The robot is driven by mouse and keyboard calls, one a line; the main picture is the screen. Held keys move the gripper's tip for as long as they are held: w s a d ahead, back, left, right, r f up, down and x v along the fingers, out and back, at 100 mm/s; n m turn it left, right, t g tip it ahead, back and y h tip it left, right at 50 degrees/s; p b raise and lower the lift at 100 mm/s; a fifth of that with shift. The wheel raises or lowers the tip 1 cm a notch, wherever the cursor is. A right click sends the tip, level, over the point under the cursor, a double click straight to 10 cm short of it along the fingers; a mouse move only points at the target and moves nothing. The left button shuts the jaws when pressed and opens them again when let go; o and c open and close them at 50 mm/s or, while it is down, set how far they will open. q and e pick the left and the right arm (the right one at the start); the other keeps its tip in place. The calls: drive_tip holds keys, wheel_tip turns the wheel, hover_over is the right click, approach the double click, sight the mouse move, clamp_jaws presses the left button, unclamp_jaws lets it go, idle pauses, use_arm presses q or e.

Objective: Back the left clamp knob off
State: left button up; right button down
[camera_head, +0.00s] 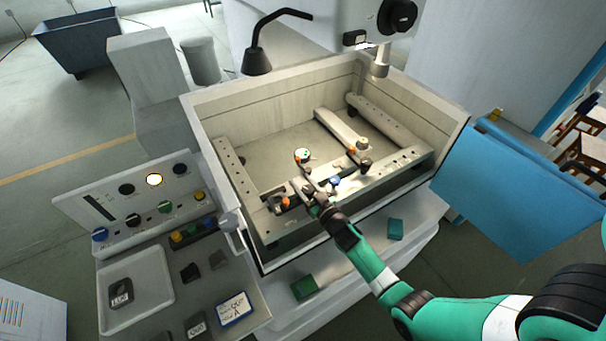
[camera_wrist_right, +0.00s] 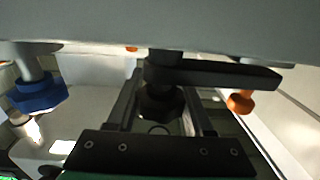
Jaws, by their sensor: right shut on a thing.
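My right gripper (camera_head: 311,190) reaches over the front rail of the open machine tank (camera_head: 228,222). In the right wrist view its two dark fingers (camera_wrist_right: 159,112) stand on either side of a dark knob (camera_wrist_right: 160,98) and are shut on it. A dark clamp bar (camera_wrist_right: 225,74) extends right from above this knob. A blue knob (camera_wrist_right: 38,94) hangs to the left in that view and an orange knob (camera_wrist_right: 240,101) to the right. In the head view the held knob is mostly hidden by the gripper. My left gripper is in neither view.
Another dark knob (camera_head: 366,164) stands to the right on the front rail, with a blue knob (camera_head: 334,181) between. Orange knobs (camera_head: 285,202) sit near the rails. A black lamp (camera_head: 257,60) and the machine head (camera_head: 381,62) overhang the back. The control panel (camera_head: 145,222) stands left.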

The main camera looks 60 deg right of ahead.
drive_tip(key=shift+c, duration=1.4)
unclamp_jaws()
drive_tip(key=shift+s, duration=0.1)
drive_tip(key=p+v, duration=0.2)
drive_tip(key=v, duration=0.9)
drive_tip(key=shift+s+a+p, duration=0.2)
drive_tip(key=shift+p, duration=0.2)
